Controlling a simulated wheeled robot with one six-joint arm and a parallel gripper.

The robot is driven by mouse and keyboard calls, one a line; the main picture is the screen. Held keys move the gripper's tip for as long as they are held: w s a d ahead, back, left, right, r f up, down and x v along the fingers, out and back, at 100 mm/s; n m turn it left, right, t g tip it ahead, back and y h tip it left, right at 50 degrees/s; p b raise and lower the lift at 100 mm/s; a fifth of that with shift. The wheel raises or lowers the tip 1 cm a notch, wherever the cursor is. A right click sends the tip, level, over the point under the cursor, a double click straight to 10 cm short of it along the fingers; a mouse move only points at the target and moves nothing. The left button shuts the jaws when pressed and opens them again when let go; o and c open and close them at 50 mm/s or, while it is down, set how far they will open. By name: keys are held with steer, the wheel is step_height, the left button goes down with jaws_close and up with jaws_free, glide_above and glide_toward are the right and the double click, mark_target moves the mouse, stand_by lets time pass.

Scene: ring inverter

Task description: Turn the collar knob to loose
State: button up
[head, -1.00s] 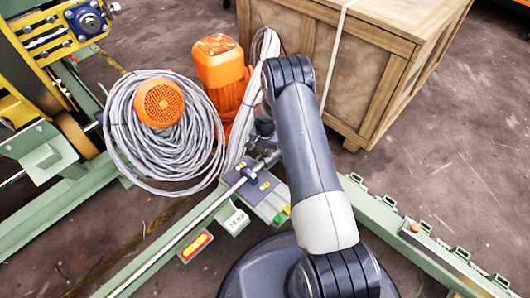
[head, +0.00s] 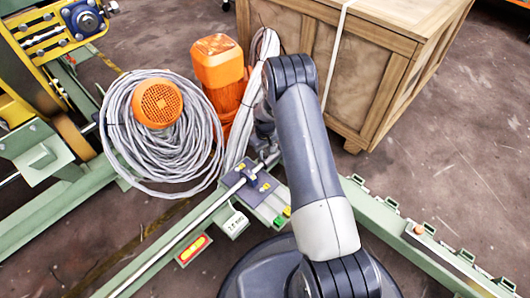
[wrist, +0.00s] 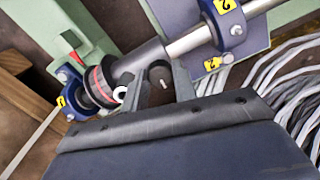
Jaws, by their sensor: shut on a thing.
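The collar knob (wrist: 158,77) is a dark, rounded piece with a pale line on its face, beside the dark collar (wrist: 140,62) on a steel shaft (wrist: 190,42). My gripper (wrist: 157,84) has one finger on each side of the knob and is shut on it. Its fingers cover the knob's sides, and I cannot read a loose or tight marking. In the head view, my arm hides the knob and most of the gripper; the shaft (head: 190,228) runs out to the lower left.
Blue bearing blocks (wrist: 228,22) with yellow number tags and a black-and-red ring (wrist: 98,86) sit along the shaft. A grey cable coil (head: 195,135), an orange motor (head: 217,62) and a wooden crate (head: 355,85) stand close behind. Open floor (head: 450,175) lies right.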

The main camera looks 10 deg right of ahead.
mark_target(265, 153)
steer(key=n, duration=0.7)
steer(key=shift+b, duration=0.3)
stand_by(0.4)
steer(key=o, duration=1)
step_height(265, 153, up, 11)
steer(key=p, duration=0.4)
steer(key=shift+f, duration=0.2)
